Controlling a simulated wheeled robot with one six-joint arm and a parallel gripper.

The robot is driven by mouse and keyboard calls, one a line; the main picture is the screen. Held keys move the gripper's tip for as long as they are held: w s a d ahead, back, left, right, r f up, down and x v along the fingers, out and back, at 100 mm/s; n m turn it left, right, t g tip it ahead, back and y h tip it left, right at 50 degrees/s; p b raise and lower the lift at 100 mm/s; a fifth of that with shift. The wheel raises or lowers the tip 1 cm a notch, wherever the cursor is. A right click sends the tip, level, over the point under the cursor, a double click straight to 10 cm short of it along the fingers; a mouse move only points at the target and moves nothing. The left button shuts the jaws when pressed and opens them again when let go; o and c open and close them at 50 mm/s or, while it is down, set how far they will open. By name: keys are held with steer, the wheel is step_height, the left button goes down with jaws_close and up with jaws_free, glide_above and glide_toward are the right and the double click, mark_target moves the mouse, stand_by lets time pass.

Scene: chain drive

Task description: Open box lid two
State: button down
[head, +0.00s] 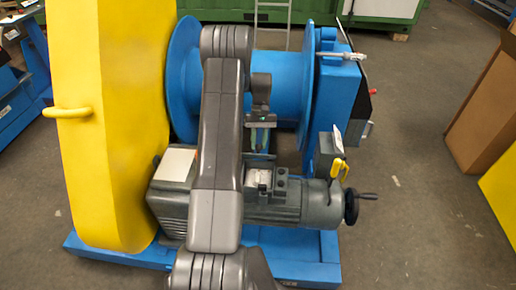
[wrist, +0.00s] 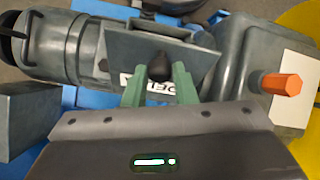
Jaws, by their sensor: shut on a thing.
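A grey box with a flat lid (wrist: 195,66) sits on the grey motor unit in the wrist view. A dark round knob (wrist: 160,66) stands at the middle of this lid. My gripper (wrist: 161,76) has its two green fingers closed around the knob, and they hide part of the lid and its white lettering. The lid looks tilted, but I cannot tell how far it stands off the box. In the head view my gripper (head: 261,146) points down behind the motor unit (head: 275,203); its fingertips and the lid are mostly hidden there.
An orange hexagonal knob (wrist: 282,84) stands right of the lid in the wrist view. In the head view a yellow guard (head: 120,120) rises at left. A blue drum (head: 283,85) lies behind. A black handwheel (head: 351,206) sticks out right.

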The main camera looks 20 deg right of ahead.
steer(key=w+d+f, duration=0.1)
steer(key=w+d, duration=0.3)
steer(key=w, duration=0.4)
steer(key=shift+w+d+f, duration=0.15)
steer(key=shift+w+f, duration=0.05)
steer(key=shift+w, duration=0.05)
steer(key=c, duration=1.6)
jaws_free()
steer(key=shift+s+d, duration=0.15)
steer(key=shift+d, duration=0.2)
steer(key=o, duration=0.4)
steer(key=shift+a+r, duration=0.1)
steer(key=shift+r, duration=0.05)
steer(key=shift+c, duration=0.2)
steer(key=shift+a, duration=0.1)
steer(key=shift+r, duration=0.1)
